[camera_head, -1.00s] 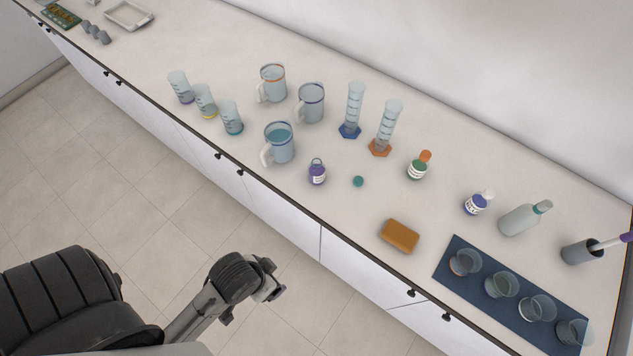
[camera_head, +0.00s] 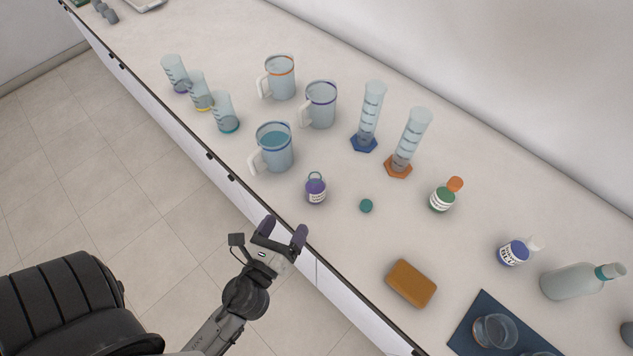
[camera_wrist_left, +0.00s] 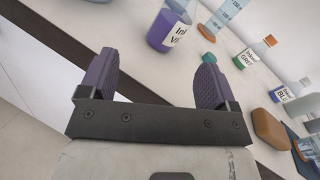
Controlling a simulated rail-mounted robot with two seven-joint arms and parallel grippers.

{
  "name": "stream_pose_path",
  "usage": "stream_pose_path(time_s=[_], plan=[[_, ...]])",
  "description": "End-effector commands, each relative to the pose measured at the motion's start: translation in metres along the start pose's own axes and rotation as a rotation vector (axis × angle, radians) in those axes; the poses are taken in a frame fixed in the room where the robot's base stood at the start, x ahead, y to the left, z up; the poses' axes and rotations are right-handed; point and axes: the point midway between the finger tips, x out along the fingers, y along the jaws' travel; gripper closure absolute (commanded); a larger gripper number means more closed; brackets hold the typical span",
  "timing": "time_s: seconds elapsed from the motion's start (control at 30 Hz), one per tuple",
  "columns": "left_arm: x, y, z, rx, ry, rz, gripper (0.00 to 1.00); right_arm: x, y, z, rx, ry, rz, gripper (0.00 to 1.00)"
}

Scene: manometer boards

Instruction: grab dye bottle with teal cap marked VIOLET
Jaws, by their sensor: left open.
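The violet dye bottle (camera_head: 316,190) stands upright on the counter near its front edge, with purple contents, a white label and a teal ring at its open-looking neck. A loose teal cap (camera_head: 366,206) lies on the counter to its right. In the left wrist view the violet bottle (camera_wrist_left: 171,30) shows ahead between the fingers, its label partly readable, its top cut off by the frame. My left gripper (camera_head: 283,232) is open and empty, in front of the counter edge and short of the bottle. My right gripper is not in view.
A green dye bottle (camera_head: 441,197) with an orange cap and a blue one (camera_head: 515,252) stand to the right. A blue-filled jug (camera_head: 272,148) is behind left of the bottle. A brown sponge-like block (camera_head: 412,283) lies at the front right. Cylinders (camera_head: 368,115) stand behind.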

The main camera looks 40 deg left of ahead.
Motion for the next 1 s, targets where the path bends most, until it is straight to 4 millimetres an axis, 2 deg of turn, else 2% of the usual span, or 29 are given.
stream_pose_path(time_s=[0.1,0.2,0.37,0.53,0.8,1.0], plan=[[0.0,-0.01,0.001,0.169,-0.01,-0.064,0.17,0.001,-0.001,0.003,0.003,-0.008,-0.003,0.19],[-0.001,-0.013,0.001,0.266,-0.017,-0.083,0.17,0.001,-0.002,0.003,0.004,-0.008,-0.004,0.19],[0.005,-0.014,0.002,0.339,-0.021,-0.082,0.17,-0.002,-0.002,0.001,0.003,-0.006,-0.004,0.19],[0.03,-0.017,0.006,0.35,-0.024,-0.082,0.17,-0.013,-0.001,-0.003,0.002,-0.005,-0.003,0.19],[0.071,-0.019,0.003,0.347,-0.022,-0.08,0.17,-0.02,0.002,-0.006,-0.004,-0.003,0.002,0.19],[0.084,-0.02,0.002,0.346,-0.02,-0.079,0.17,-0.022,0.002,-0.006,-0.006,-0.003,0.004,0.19]])
